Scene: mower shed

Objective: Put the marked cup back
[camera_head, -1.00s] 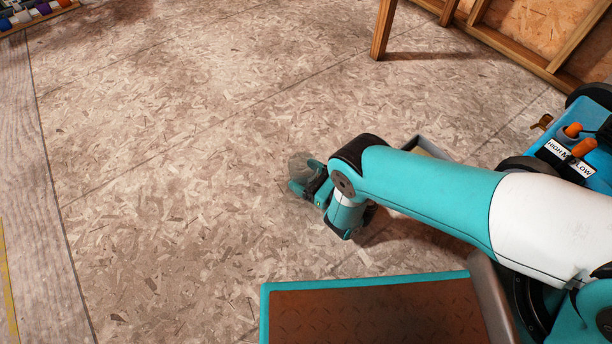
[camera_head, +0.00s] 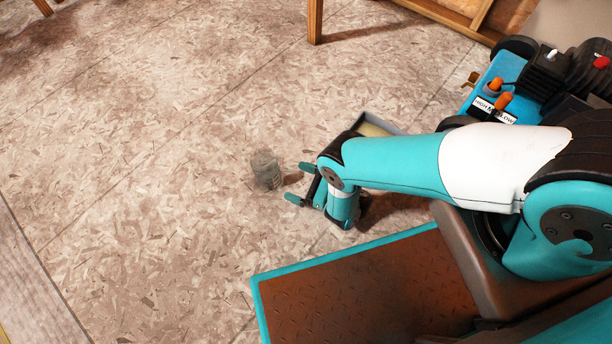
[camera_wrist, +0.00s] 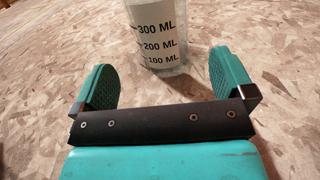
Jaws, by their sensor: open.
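The marked cup (camera_head: 266,170) is clear and stands upright on the speckled floor, left of my gripper. In the wrist view the cup (camera_wrist: 155,28) shows black marks reading 300, 200 and 100 ML, and its top is cut off by the frame. My gripper (camera_head: 300,184) is low over the floor, open and empty, its two teal fingers pointing toward the cup. In the wrist view the gripper (camera_wrist: 162,80) has its fingers spread, with the cup beyond the tips and a gap between.
A grey-rimmed open box (camera_head: 378,122) is partly hidden behind my arm. A blue machine (camera_head: 490,95) with orange knobs and a HIGH/LOW label stands at right. A wooden leg (camera_head: 315,22) is at the top. The floor left of the cup is clear.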

